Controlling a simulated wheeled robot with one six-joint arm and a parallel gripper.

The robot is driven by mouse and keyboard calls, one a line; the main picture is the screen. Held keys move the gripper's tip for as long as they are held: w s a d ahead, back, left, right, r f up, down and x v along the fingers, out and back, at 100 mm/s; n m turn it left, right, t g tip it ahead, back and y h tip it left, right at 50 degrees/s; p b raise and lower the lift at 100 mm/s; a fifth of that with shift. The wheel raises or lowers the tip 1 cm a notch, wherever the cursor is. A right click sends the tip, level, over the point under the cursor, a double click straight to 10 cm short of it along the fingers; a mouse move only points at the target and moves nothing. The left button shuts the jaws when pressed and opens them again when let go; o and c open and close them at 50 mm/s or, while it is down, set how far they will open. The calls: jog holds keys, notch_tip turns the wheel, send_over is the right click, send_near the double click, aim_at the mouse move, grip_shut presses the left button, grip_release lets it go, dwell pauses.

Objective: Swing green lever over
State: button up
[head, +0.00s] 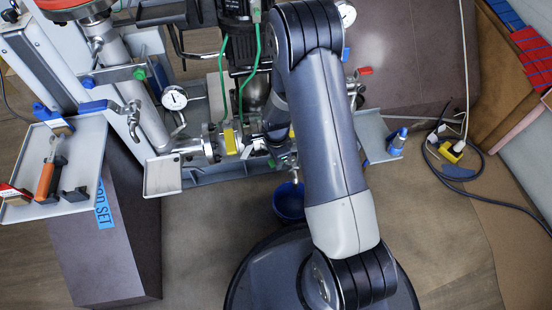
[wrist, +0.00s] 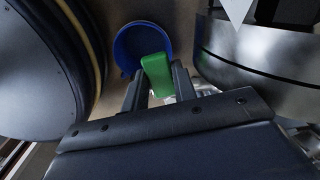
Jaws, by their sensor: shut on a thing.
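The green lever (wrist: 156,70) shows in the wrist view as a bright green block-like grip. My gripper (wrist: 159,84) has a dark finger on either side of the lever and is shut on it. The lever's far end sticks out past the fingertips, over a blue bucket in the picture. The lever's pivot is hidden behind the gripper body. In the head view my arm covers most of the place where the gripper works, so the lever cannot be made out clearly there.
The blue bucket (head: 289,201) stands on the floor below the pipework. A pressure gauge (head: 174,98) and a yellow tag (head: 230,141) are on the pipes left of my arm. A tray with tools (head: 85,150) is at far left. A blue bottle (head: 398,142) stands at right.

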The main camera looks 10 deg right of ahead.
jog(key=o, duration=0.8)
jog(key=shift+o, duration=0.2)
notch_tip(320, 180, up, 6)
jog(key=p, duration=0.4)
notch_tip(320, 180, up, 11)
jog(key=p, duration=0.3)
jog(key=shift+p, duration=0.35)
jog(key=shift+f, duration=0.1)
notch_tip(320, 180, down, 16)
jog(key=b, duration=0.7)
